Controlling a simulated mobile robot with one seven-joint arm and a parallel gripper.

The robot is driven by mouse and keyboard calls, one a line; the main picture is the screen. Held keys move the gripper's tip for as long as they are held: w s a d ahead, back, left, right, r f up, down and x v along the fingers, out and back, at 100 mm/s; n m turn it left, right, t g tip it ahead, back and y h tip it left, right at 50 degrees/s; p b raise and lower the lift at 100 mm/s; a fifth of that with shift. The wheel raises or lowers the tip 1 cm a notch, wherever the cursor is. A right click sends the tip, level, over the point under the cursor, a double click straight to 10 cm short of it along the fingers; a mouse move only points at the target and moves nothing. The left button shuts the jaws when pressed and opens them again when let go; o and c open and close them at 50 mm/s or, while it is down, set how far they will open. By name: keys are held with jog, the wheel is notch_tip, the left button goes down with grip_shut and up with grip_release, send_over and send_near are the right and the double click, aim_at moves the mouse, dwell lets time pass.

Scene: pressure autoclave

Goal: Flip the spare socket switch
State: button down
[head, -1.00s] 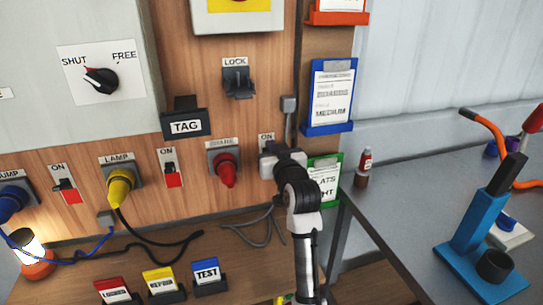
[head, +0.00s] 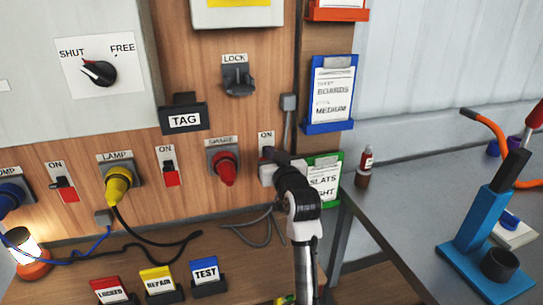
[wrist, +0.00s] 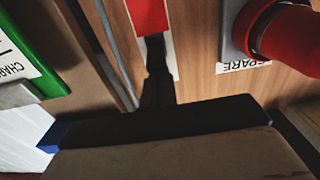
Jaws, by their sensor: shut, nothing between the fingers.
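The spare socket (head: 224,165) holds a red plug on the wooden panel. It also shows in the wrist view as a red plug (wrist: 292,38) beside an upside-down SPARE label. The spare switch, with its ON label (head: 265,137), is just right of the socket and mostly hidden behind my gripper. In the wrist view the switch's red part (wrist: 148,14) is at the top, with dark parts below it. My gripper (head: 267,157) is shut and empty, right at the switch. I cannot tell whether it touches the lever or which way the lever points.
The lamp socket's yellow plug (head: 118,182) and its switch (head: 169,172) are to the left. A green card holder (head: 322,183) is close to the right of my gripper. A grey table (head: 430,180) stands at the right. Grey cable hangs below the panel.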

jog(key=shift+w+f, duration=0.15)
jog(key=shift+f, duration=0.55)
jog(key=r+v, duration=0.1)
jog(key=v, duration=0.8)
jog(key=shift+r, duration=0.3)
jog(key=shift+a, duration=0.1)
dwell(0.3)
